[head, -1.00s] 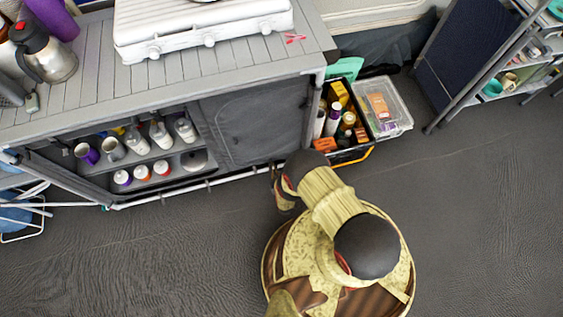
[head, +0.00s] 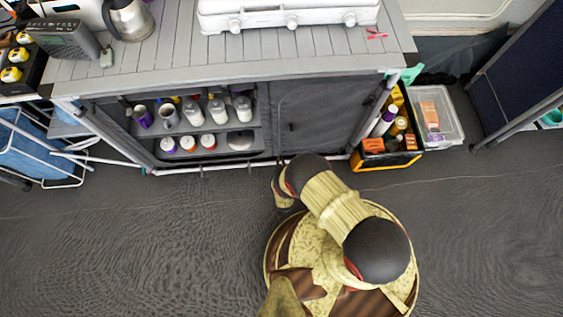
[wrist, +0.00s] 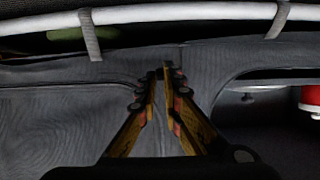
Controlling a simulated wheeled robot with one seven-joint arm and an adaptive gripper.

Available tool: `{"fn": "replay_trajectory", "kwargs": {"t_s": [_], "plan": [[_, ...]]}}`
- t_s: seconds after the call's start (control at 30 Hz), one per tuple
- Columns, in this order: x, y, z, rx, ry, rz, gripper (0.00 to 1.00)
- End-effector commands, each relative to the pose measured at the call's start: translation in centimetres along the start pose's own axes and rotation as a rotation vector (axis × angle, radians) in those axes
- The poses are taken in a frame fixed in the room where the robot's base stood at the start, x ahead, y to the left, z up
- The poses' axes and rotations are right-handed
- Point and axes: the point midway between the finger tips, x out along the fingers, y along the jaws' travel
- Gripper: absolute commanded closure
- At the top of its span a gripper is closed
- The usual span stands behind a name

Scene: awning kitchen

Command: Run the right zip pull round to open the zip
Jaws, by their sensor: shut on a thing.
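The grey kitchen unit (head: 215,64) has a dark fabric right door panel (head: 325,112) that hangs closed, with a small tab on it. The fabric also fills the left of the wrist view (wrist: 60,125). In the head view my own arm hides the gripper, low at the panel's bottom left. In the wrist view my gripper (wrist: 166,72) has its fingertips together against the fabric near the white rail (wrist: 190,13), shut on the small zip pull. The pull itself is hidden between the tips. A seam runs beside them.
Left of the panel an open compartment holds mugs (head: 170,115), bottles (head: 217,108) and red-lidded jars (head: 208,142). A black crate (head: 385,157) and clear box (head: 440,125) stand right of the unit. The floor (head: 120,240) in front is clear.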

Motion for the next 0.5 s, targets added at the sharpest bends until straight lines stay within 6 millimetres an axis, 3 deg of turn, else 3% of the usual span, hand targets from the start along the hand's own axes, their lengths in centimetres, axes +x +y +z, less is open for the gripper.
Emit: {"fn": "replay_trajectory", "kwargs": {"t_s": [0.3,0.33,0.5], "plan": [[0.06,-0.54,-0.04,-0.003,0.000,-0.012,1.00],[0.07,-0.57,-0.04,-0.003,0.000,-0.013,0.92],[0.10,-0.56,-0.08,-0.002,0.000,-0.012,0.82]]}}
